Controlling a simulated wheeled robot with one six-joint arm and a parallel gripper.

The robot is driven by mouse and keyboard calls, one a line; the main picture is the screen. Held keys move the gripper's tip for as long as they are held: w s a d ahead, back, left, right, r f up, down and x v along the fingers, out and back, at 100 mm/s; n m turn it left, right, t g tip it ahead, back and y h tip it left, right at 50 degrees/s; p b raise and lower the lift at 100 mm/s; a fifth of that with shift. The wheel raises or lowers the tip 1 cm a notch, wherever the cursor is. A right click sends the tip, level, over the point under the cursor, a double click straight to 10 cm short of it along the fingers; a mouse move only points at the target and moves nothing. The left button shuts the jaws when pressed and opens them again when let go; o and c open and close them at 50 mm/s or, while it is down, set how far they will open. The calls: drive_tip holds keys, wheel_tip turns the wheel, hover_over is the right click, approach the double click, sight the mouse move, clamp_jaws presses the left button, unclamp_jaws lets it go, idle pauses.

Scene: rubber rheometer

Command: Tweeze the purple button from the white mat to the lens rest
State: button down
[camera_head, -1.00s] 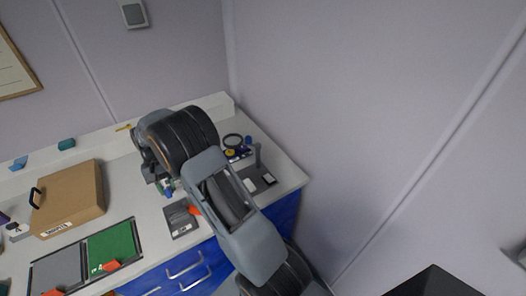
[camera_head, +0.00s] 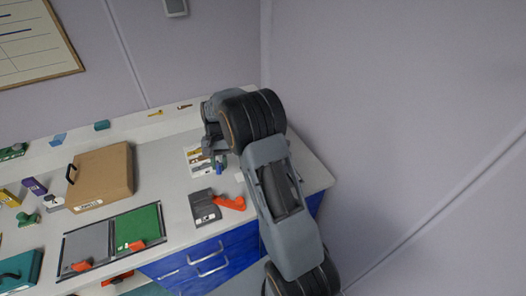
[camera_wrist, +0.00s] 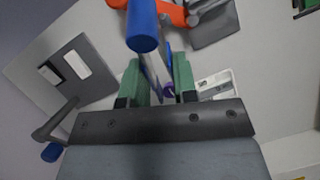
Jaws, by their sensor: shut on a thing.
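My gripper (camera_wrist: 157,84) has green fingers, closed around a slim metal tool with a blue end (camera_wrist: 142,28), which looks like the tweezers. In the head view, my gripper (camera_head: 214,160) hangs over the bench's back part, with the blue piece (camera_head: 220,169) below it. I cannot identify the lens rest.
A grey plate with a white window (camera_wrist: 75,64) lies left in the wrist view. A grey box (camera_head: 205,207) and an orange tool (camera_head: 229,203) lie in front of my gripper. A white card (camera_head: 194,156) is beside it. A brown case (camera_head: 103,174) and green mat (camera_head: 137,228) stand left.

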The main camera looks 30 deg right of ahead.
drive_tip(key=s+d+r+m+t+y+p, duration=0.1)
drive_tip(key=s+d+r+m+t+y, duration=0.1)
drive_tip(key=s+d+r+m, duration=0.3)
drive_tip(key=s+d+m+t, duration=0.1)
drive_tip(key=s+d+m, duration=0.2)
drive_tip(key=d+m, duration=0.3)
drive_tip(key=shift+s+d+r+m+t+p, duration=0.3)
drive_tip(key=shift+d+r+p, duration=0.1)
drive_tip(key=shift+d, duration=0.2)
drive_tip(key=shift+f, duration=0.15)
wheel_tip(320, 180, down, 9)
drive_tip(key=b, duration=0.7)
drive_tip(key=shift+b, duration=0.3)
drive_tip(key=c, duration=1.3)
unclamp_jaws()
drive_tip(key=shift+c, duration=0.2)
drive_tip(key=shift+r, duration=0.25)
